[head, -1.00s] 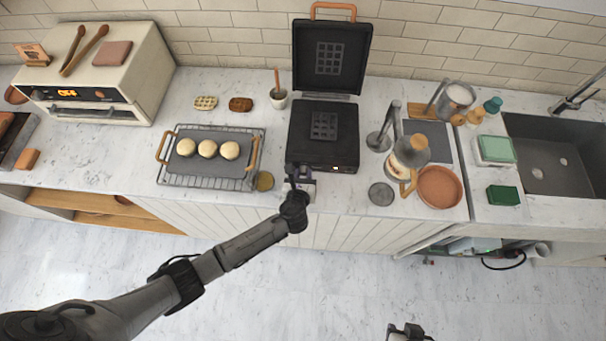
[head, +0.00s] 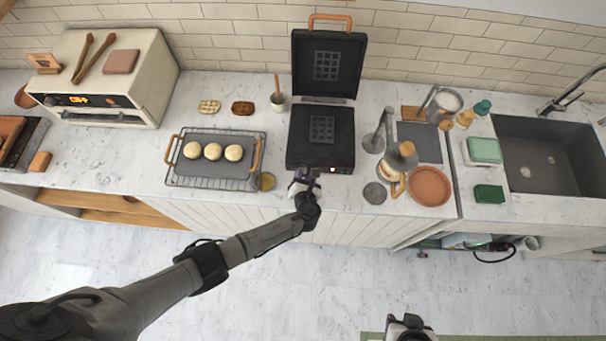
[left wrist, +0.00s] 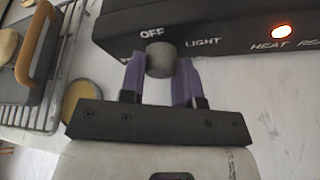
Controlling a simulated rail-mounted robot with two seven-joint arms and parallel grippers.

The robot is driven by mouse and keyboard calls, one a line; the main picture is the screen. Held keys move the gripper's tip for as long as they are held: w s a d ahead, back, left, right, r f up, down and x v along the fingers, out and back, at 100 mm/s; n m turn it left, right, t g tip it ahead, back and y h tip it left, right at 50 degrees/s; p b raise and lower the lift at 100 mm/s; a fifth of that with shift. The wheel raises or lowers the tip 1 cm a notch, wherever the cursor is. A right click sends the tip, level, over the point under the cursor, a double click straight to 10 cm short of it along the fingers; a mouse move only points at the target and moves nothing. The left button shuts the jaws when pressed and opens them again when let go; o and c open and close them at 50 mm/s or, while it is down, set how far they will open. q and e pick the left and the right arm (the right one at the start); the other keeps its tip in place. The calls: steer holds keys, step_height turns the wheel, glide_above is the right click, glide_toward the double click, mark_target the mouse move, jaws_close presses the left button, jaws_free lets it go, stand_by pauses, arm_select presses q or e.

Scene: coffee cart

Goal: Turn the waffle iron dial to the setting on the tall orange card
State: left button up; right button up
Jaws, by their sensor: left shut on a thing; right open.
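The waffle iron (head: 321,150) stands open on the counter, its black lid (head: 328,68) raised. Its grey dial (left wrist: 160,60) is on the front face, with OFF printed above it and LIGHT to its right in the left wrist view. My left gripper (head: 304,178) is at that front face; in the left wrist view its purple fingers (left wrist: 161,78) are closed on both sides of the dial. No pointer mark on the dial can be made out. My right gripper (head: 409,326) is open and empty, low over the floor.
An orange lamp (left wrist: 281,31) glows beside HEAT lettering. Left of the iron, a tray with pale rounds (head: 213,151) sits on a wire rack (head: 190,181), near a gold round lid (head: 267,181). A kettle-like pot (head: 392,180) and terracotta dish (head: 430,186) stand right.

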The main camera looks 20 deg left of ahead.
stand_by(0.4)
arm_select(q)
steer(key=o, duration=0.9)
steer(key=p+v, duration=0.1)
steer(key=v, duration=1.3)
steer(key=shift+w+d, duration=0.1)
steer(key=shift+d, duration=0.05)
